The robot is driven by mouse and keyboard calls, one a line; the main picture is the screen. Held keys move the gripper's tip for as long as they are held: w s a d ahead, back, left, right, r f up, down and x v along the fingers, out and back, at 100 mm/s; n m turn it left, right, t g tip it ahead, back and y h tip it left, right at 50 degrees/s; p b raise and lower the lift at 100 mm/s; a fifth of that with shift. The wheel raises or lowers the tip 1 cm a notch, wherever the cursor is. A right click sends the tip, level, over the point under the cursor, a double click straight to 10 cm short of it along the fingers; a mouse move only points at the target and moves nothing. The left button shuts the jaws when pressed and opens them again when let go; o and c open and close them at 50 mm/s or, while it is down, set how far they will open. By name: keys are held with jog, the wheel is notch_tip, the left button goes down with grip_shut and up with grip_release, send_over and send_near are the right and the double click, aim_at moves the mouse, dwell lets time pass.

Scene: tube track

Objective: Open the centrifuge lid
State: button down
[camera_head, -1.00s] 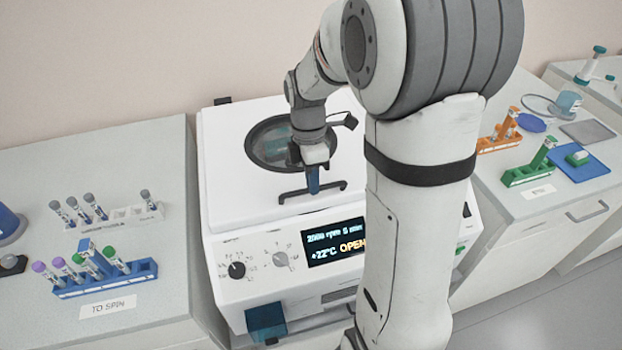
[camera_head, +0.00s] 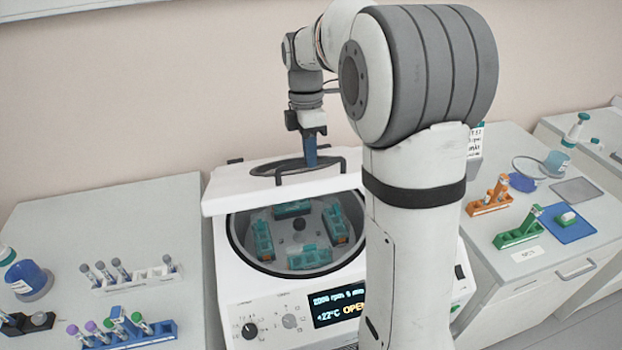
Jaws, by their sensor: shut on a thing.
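The white centrifuge (camera_head: 285,297) stands in the middle, and its display reads OPEN. Its lid (camera_head: 240,200) is partly raised, tilted up and back with its front edge above the bowl. My gripper (camera_head: 311,160) is shut on the dark lid handle (camera_head: 290,178) at the lid's front edge. The bowl is uncovered below, with a rotor (camera_head: 299,226) and several teal buckets (camera_head: 292,209) in it. The lid's window is seen only as a thin slanted oval. My arm hides the right side of the centrifuge.
On the left bench, a blue rack (camera_head: 150,335) holds several capped tubes, and a white rack (camera_head: 150,277) stands behind it. On the right bench are an orange rack (camera_head: 488,203), a green rack (camera_head: 515,237) and a blue mat (camera_head: 572,224).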

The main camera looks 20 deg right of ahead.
jog(key=w+r, duration=0.9)
jog(key=w, duration=0.3)
jog(key=shift+r, duration=0.35)
jog(key=shift+d, duration=0.1)
jog(key=c, duration=1.8)
grip_release()
jog(key=shift+o, duration=1.4)
jog(key=shift+w+f, duration=0.25)
jog(key=shift+w, duration=0.35)
jog(key=shift+o, duration=0.3)
jog(key=shift+s+r, duration=0.1)
jog(key=shift+r, duration=0.05)
jog(key=shift+c, duration=0.4)
